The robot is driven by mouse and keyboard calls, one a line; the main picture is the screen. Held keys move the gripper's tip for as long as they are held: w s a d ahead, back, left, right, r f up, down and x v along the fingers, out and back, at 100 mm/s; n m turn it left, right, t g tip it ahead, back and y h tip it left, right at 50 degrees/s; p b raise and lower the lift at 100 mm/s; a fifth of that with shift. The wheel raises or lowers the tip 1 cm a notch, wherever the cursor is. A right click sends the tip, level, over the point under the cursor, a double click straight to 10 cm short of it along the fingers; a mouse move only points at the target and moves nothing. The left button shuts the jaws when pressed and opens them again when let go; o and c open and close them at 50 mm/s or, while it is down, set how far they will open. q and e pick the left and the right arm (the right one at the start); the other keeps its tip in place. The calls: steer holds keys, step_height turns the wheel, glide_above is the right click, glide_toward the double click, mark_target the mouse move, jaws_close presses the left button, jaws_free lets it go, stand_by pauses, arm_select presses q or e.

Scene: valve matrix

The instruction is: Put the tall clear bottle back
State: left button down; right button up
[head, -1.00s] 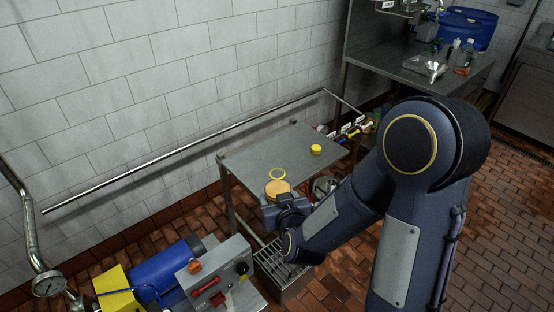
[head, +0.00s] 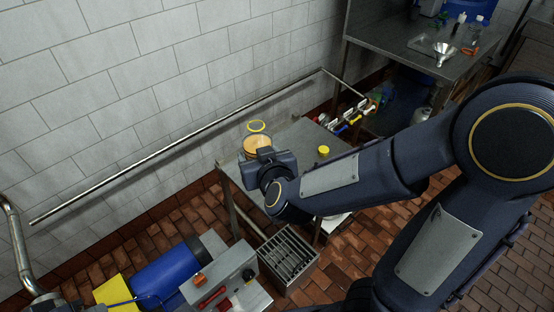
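A clear vessel with a yellow ring at its top and an amber or tan disc below it, which looks like the tall clear bottle (head: 256,144), is at the left part of the small steel table. A yellow cap (head: 323,150) lies on the small steel table (head: 300,139). My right gripper is not in view.
A steel bench (head: 400,57) at the back right holds a funnel (head: 443,52), small bottles (head: 459,20) and a blue drum. A pipe rail (head: 180,146) runs along the wall. A grated drain box (head: 289,252) and a blue motor (head: 169,274) stand below on the brick floor.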

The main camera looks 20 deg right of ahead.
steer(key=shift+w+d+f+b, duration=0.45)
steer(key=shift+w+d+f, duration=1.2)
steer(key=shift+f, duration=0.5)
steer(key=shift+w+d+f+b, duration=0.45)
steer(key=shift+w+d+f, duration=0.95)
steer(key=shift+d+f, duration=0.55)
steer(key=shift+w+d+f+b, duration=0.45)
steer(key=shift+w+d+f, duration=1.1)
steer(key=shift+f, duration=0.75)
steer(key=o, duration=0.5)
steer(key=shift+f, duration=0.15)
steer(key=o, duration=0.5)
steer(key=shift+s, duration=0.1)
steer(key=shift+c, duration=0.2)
